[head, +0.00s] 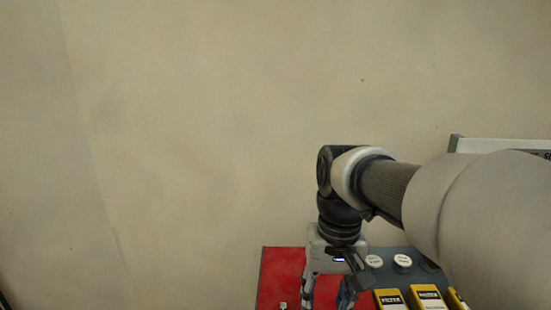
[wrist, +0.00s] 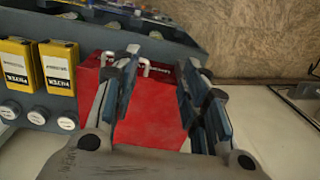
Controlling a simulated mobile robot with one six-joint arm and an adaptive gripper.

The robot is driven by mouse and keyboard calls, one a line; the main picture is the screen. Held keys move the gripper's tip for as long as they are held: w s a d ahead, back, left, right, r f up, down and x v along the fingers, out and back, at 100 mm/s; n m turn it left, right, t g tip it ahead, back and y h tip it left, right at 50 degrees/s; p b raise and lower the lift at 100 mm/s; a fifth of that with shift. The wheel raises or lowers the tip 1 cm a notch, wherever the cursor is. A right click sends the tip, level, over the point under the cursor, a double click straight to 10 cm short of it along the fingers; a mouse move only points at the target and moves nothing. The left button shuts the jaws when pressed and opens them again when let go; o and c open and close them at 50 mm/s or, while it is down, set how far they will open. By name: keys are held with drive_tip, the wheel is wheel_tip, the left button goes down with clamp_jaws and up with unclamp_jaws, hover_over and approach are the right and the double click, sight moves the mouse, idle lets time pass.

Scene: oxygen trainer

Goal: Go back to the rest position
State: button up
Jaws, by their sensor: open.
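My gripper (head: 325,292) points down at the bottom of the head view, in front of a red panel (head: 281,276). In the wrist view my gripper (wrist: 155,75) is open, its two fingers spread apart with nothing between them. The red panel (wrist: 150,112) shows behind and between the fingers, with small white hook-like fittings (wrist: 108,57) at its top. The fingertips look close to the panel's top edge; I cannot tell whether they touch anything. The lower ends of the fingers are cut off in the head view.
Yellow labelled boxes (head: 388,299) and white round knobs (head: 402,261) sit on a grey panel (head: 385,253) right of the red one. They also show at left in the wrist view (wrist: 55,66). A pale plain surface fills the head view's left and top.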

drive_tip(key=s+d+f+t+b, duration=0.2)
drive_tip(key=s+f+b, duration=0.4)
drive_tip(key=f, duration=0.3)
drive_tip(key=s+d+f+t+b, duration=0.2)
drive_tip(key=s+d+f+b, duration=0.1)
drive_tip(key=s+f+b, duration=0.4)
wheel_tip(320, 180, down, 2)
drive_tip(key=shift+s+d+t+h, duration=0.15)
drive_tip(key=shift+s+t+h, duration=0.2)
drive_tip(key=shift+s, duration=0.5)
